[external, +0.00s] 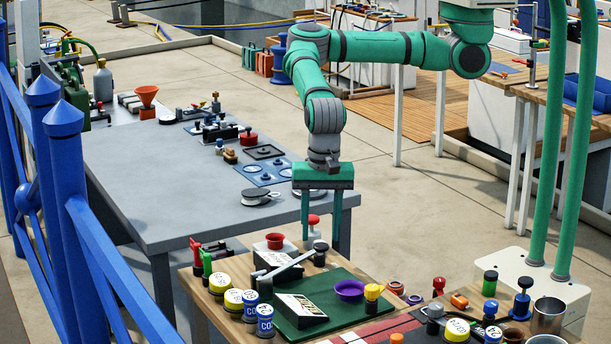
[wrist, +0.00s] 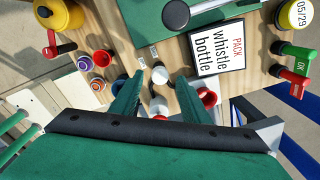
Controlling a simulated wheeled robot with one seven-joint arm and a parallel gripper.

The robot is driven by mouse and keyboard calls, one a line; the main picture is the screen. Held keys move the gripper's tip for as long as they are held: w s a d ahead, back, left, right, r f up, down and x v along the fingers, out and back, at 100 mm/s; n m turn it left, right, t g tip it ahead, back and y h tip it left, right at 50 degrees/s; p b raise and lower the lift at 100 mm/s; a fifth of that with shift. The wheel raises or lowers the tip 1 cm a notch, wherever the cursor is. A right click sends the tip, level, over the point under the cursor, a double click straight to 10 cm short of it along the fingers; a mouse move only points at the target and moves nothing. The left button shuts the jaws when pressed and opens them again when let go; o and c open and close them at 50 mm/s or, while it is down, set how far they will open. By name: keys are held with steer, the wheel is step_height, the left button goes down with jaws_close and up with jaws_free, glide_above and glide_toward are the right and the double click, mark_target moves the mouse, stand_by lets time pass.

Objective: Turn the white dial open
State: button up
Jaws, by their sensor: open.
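My gripper (external: 321,241) points straight down over the far edge of the wooden table in the external view, with its two green fingers apart. In the wrist view the open fingers of my gripper (wrist: 161,80) frame two small white round parts. The one nearer my palm (wrist: 158,105) looks like the white dial, but I cannot be sure which it is. Nothing is held, and I cannot tell whether the fingers touch anything. In the external view the dial is not clearly visible; a dark knob and the fingers crowd that spot.
A red cup (wrist: 207,97) is close beside the right finger in the wrist view. Jars (external: 219,286) crowd the left.

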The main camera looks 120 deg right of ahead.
steer(key=shift+f, duration=1.2)
steer(key=c, duration=1.1)
steer(key=shift+o, duration=0.2)
